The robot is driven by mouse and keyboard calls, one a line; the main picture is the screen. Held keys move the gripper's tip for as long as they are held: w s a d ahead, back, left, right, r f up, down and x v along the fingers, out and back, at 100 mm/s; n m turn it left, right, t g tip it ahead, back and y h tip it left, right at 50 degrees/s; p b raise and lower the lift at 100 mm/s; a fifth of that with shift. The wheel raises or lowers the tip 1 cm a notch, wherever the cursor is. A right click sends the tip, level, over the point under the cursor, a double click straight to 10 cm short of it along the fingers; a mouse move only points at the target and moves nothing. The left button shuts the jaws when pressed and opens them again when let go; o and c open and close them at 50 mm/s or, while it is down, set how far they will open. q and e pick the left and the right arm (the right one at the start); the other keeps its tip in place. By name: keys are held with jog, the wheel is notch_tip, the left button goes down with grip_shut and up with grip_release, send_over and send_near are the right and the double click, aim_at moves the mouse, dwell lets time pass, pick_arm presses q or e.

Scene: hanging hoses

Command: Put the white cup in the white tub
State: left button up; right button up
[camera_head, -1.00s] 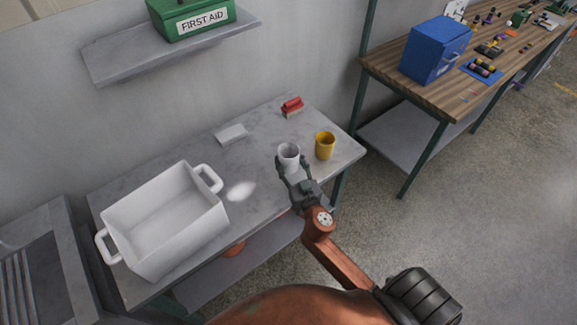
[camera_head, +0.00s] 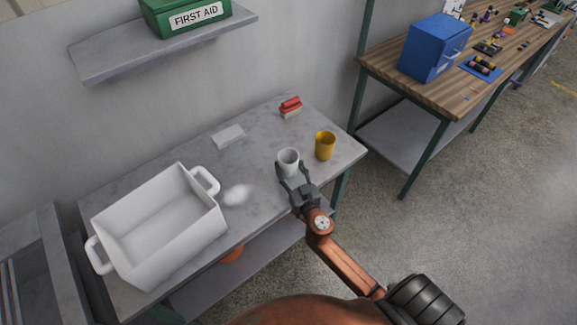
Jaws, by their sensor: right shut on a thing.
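The white cup (camera_head: 288,156) stands upright toward the right part of the grey table. My right gripper (camera_head: 290,172) is shut on the cup from the front, with its fingers around the cup's lower part. I cannot tell whether the cup touches the table. The white tub (camera_head: 165,255) is a deep, open, rectangular tub with a handle at each end. It stands at the left of the table and looks empty. My left gripper is not in view.
A yellow cup (camera_head: 325,145) stands just right of the white cup. A red-topped brush or block (camera_head: 290,107) and a pale flat block (camera_head: 228,137) lie at the back. A white blob (camera_head: 237,194) lies beside the tub. A shelf (camera_head: 120,59) with a green first aid box (camera_head: 185,17) hangs above.

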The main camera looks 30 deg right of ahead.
jog(key=o, duration=1.3)
jog(key=shift+c, duration=0.2)
